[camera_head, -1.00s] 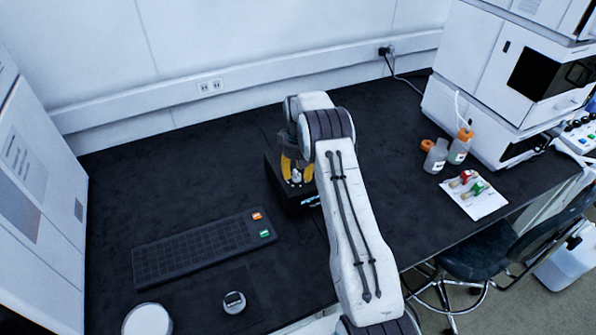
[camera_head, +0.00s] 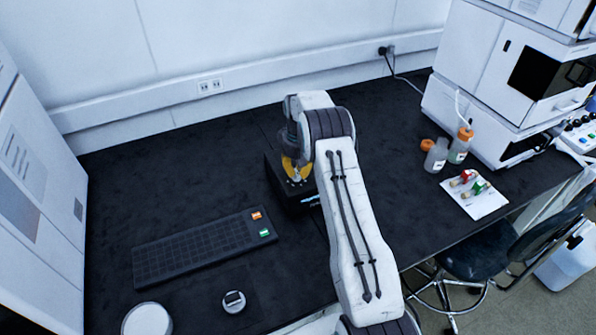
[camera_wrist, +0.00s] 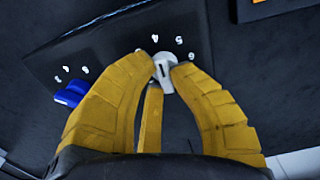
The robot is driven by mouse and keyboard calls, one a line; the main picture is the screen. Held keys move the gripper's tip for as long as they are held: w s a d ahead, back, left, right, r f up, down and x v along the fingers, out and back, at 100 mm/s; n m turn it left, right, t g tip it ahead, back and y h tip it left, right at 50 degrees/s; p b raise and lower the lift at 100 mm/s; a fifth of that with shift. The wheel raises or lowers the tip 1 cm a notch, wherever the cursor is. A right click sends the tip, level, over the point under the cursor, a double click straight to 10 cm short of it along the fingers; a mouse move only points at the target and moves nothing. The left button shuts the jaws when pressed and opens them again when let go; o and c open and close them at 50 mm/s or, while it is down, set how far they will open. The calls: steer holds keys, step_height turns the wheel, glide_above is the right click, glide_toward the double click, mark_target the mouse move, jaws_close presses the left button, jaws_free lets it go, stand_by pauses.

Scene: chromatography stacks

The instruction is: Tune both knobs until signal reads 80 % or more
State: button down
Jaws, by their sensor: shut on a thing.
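A black tuning box (camera_head: 303,201) stands on the bench, partly hidden by my arm in the head view. In the wrist view its dark top (camera_wrist: 110,40) carries white digits around two knobs. My gripper (camera_wrist: 162,68) has yellow fingers closed around the light grey knob (camera_wrist: 164,72), which has a dark pointer slot. It also shows in the head view (camera_head: 297,176) over the box.
A black keyboard-like pad (camera_head: 205,246) lies left of the box. The bench behind the box is clear.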

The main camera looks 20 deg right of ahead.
steer(key=m+b, duration=0.2)
steer(key=m, duration=0.1)
steer(key=shift+f+m, duration=0.15)
steer(key=shift+m, duration=0.15)
steer(key=shift+s+a+m+b, duration=0.15)
steer(key=shift+m+b, duration=0.55)
steer(key=shift+m, duration=1.6)
steer(key=c, duration=1.1)
jaws_free()
steer(key=shift+r, duration=0.2)
step_height(320, 180, up, 12)
steer(key=shift+f, duration=0.1)
